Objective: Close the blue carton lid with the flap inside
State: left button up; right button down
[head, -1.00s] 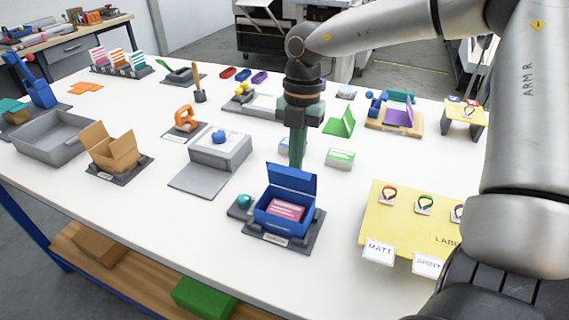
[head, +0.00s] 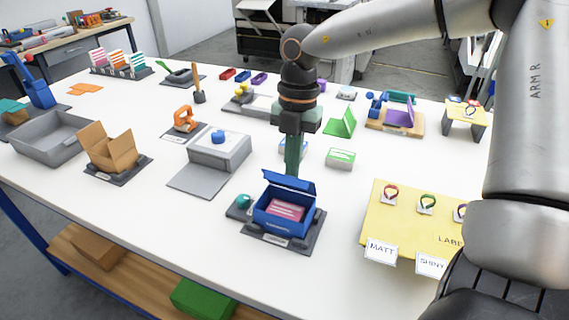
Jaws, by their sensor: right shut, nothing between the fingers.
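The blue carton (head: 277,222) sits on a dark grey base plate near the front middle of the table. Its blue lid (head: 288,184) stands hinged at the back edge and leans forward over the opening, partly closed. A pink striped item (head: 287,208) lies inside the carton. The lid's flap cannot be made out clearly. My right gripper (head: 291,170) points down just behind the lid, its fingers shut and empty; the lid hides the fingertips. Whether they touch the lid is hard to tell. My left gripper is not in view.
A yellow label board (head: 400,222) with several loops stands to the right. A grey box with a lid (head: 222,150) and a brown open carton (head: 108,150) stand to the left. A small green-white box (head: 340,158) is behind right. The table's front is clear.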

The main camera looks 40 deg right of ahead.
aim_at(288, 176)
jog(key=shift+a+f, duration=0.1)
jog(key=shift+s+a+f+b, duration=0.15)
jog(key=shift+a+f+b, duration=0.1)
jog(key=shift+b, duration=0.3)
jog(key=shift+s+a, duration=0.15)
jog(key=shift+a, duration=0.1)
jog(key=shift+s+a+f+b, duration=0.15)
jog(key=shift+a+f+b, duration=0.3)
jog(key=shift+b, duration=0.35)
jog(key=shift+s+a+f, duration=0.1)
